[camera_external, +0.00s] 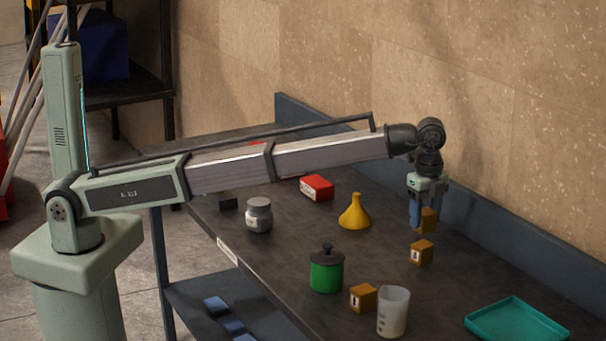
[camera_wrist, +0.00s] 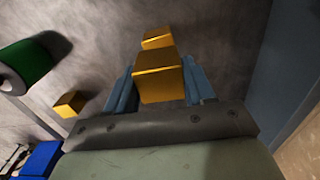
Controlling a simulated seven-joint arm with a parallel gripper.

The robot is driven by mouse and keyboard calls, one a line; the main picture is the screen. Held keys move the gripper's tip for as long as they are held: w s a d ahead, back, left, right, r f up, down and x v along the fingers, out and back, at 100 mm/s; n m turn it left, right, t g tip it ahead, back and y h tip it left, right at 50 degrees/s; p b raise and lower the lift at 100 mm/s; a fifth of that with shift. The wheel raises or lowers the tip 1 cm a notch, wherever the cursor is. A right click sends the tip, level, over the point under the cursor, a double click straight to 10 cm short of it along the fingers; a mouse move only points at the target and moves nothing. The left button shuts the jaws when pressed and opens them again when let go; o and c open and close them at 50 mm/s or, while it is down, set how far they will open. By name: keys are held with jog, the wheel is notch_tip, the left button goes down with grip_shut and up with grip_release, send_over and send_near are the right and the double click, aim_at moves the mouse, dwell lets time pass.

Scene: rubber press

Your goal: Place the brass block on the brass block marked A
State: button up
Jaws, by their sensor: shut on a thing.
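My gripper (camera_external: 423,215) is shut on a brass block (camera_external: 430,221), held above the table between its blue fingers. The held brass block also shows between the fingers in the wrist view (camera_wrist: 158,82). A second brass block (camera_external: 421,252), with a pale label, sits on the table just below the gripper. It shows just beyond the held block in the wrist view (camera_wrist: 157,38). A third brass block (camera_external: 363,297), also labelled, sits nearer the front; it is at the left in the wrist view (camera_wrist: 69,104). The label marks are too small to read.
A green lidded pot (camera_external: 326,272) and a pale beaker (camera_external: 393,312) stand near the third block. A yellow funnel (camera_external: 355,213), red box (camera_external: 317,187) and grey jar (camera_external: 259,215) are farther left. A teal tray (camera_external: 516,325) lies at right, near the table's raised blue edge (camera_external: 500,222).

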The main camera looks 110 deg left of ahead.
aim_at(424, 228)
jog(key=shift+f, duration=1.75)
jog(key=shift+f, duration=0.15)
jog(key=o, duration=1.4)
notch_tip(424, 228, up, 12)
jog(key=shift+r, duration=0.15)
